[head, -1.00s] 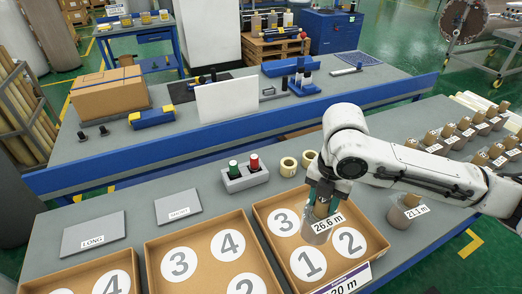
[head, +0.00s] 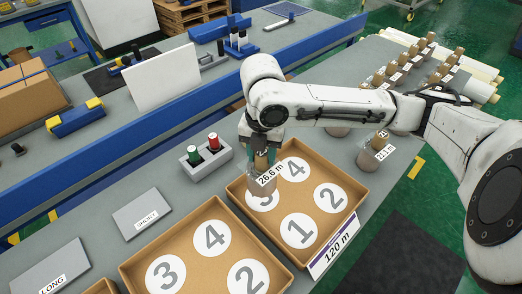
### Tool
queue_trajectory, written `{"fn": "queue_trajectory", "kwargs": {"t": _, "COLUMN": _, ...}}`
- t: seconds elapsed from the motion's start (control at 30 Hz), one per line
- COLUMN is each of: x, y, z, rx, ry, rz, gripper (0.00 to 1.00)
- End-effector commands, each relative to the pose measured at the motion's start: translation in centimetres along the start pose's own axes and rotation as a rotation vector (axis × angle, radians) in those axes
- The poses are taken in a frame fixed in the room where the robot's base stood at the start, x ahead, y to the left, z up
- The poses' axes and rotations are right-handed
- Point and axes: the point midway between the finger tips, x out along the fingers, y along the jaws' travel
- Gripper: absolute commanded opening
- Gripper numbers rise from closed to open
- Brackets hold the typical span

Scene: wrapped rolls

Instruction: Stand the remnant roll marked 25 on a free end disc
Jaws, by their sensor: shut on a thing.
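My gripper (head: 263,148) is shut on a clear-wrapped roll (head: 257,190) with a brown core and a tag reading 26.6 m. I cannot read a 25 on it. The roll is upright over the left corner of the cardboard tray (head: 307,262) tagged 120 m. It partly covers white disc 3 (head: 262,201); I cannot tell whether it touches the disc. Discs 4 (head: 294,169), 2 (head: 331,198) and 1 (head: 299,231) in that tray show bare.
A second tray (head: 128,268) with bare numbered discs lies to the left. Another tagged roll (head: 372,157) stands right of the tray. Several cored rolls (head: 398,68) stand farther back.

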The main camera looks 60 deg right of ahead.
Motion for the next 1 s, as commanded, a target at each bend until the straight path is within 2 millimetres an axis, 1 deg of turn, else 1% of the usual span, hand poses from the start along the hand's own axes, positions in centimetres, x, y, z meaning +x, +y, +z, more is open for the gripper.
{"fn": "queue_trajectory", "kwargs": {"t": 0.03, "x": 0.9, "y": 0.0, "z": 0.0, "rx": 0.0, "ry": 0.0, "rz": 0.0, "gripper": 0.0}}
{"fn": "queue_trajectory", "kwargs": {"t": 0.5, "x": 4.9, "y": 0.0, "z": 0.1, "rx": 0.001, "ry": -0.001, "rz": 0.001, "gripper": 0.0}}
{"fn": "queue_trajectory", "kwargs": {"t": 0.67, "x": 5.5, "y": 0.0, "z": 0.1, "rx": 0.001, "ry": -0.001, "rz": 0.001, "gripper": 0.0}}
{"fn": "queue_trajectory", "kwargs": {"t": 1.0, "x": 5.5, "y": 0.0, "z": 0.0, "rx": 0.001, "ry": -0.001, "rz": 0.001, "gripper": 0.0}}
